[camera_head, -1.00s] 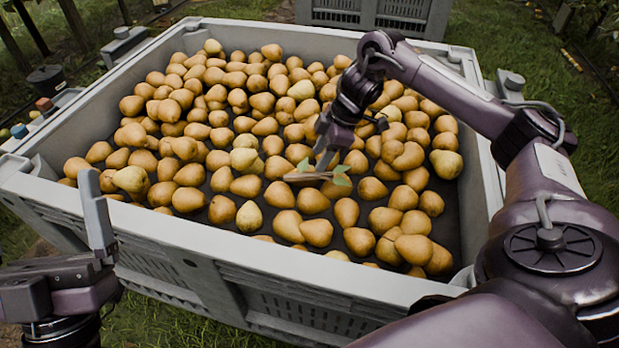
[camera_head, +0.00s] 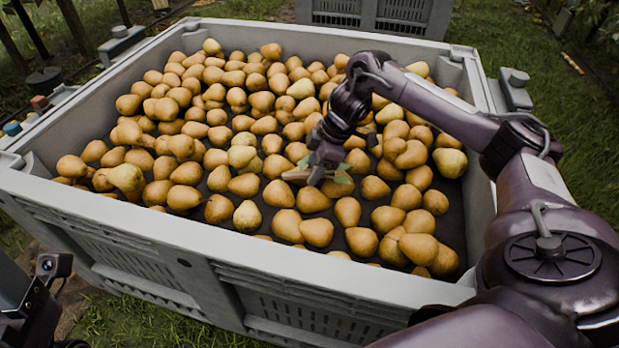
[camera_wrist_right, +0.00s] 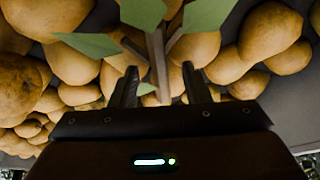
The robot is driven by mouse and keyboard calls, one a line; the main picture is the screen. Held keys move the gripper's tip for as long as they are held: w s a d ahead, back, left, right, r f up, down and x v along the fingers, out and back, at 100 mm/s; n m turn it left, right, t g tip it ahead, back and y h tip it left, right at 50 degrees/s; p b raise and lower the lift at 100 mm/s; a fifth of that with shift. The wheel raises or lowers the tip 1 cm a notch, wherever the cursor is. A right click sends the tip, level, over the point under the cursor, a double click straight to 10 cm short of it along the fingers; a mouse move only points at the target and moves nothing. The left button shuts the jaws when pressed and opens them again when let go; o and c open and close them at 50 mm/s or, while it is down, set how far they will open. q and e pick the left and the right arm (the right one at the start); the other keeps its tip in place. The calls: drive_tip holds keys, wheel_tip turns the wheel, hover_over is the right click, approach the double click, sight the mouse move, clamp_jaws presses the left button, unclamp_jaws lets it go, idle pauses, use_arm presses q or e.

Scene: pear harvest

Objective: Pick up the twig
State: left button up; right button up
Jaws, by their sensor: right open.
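The twig (camera_head: 294,176) is a short brown stick with green leaves, lying on the pears in the big grey bin. My right gripper (camera_head: 317,174) is down over it and hides part of it. In the right wrist view the twig (camera_wrist_right: 158,62) runs between the two open fingers of the right gripper (camera_wrist_right: 163,80), with leaves spread to both sides. The fingers stand apart, one on each side of the stick. My left arm shows only in part at the lower left of the head view; its fingers are out of view.
The grey bin (camera_head: 150,228) holds many yellow-brown pears (camera_head: 316,232) around the twig. Its front wall stands between my body and the fruit. A second grey bin (camera_head: 375,14) stands behind on the grass. Dark bare floor shows between some pears.

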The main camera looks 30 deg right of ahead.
clamp_jaws()
idle(0.3)
